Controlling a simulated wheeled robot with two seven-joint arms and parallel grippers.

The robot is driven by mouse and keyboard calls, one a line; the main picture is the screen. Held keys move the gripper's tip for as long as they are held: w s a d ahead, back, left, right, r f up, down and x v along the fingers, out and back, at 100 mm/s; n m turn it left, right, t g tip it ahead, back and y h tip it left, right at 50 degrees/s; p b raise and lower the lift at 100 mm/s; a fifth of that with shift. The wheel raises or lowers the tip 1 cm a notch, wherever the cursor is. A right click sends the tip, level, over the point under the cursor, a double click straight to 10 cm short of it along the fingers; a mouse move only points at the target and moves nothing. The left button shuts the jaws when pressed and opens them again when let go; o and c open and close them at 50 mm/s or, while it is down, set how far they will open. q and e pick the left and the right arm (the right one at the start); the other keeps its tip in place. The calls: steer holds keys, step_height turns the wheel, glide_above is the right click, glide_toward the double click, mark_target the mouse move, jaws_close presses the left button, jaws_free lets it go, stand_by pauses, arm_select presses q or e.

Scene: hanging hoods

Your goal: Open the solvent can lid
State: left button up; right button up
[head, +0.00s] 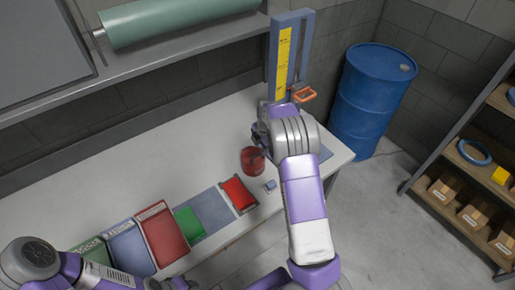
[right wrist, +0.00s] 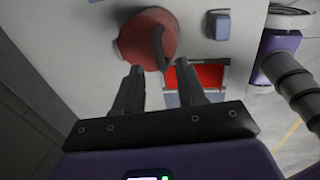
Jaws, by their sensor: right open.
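The red solvent can (head: 252,161) stands on the white bench, left of and partly behind my right arm in the head view. In the right wrist view its round red top (right wrist: 140,38) shows from above, with a dark curved lever (right wrist: 158,45) across its right part. My right gripper (right wrist: 158,72) is open, its two fingers apart just below the can in that view. The lever's lower end lies between the fingertips; I cannot tell if they touch. In the head view the right gripper is mostly hidden by its own wrist. My left gripper (head: 172,284) is low at the bottom edge, its jaws unclear.
A red tray (head: 238,193), a green box (head: 189,224), a red binder (head: 163,235) and a small blue block (head: 270,185) lie along the bench front. A blue post (head: 289,45) with an orange handle (head: 304,95) stands behind. A blue drum (head: 371,98) is right.

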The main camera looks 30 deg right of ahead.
mark_target(259, 154)
steer(key=shift+w+f, duration=0.2)
steer(key=shift+f, duration=0.65)
steer(key=shift+w+f, duration=0.2)
steer(key=shift+f, duration=0.7)
steer(key=shift+w+f, duration=0.2)
steer(key=shift+f, duration=0.65)
jaws_close()
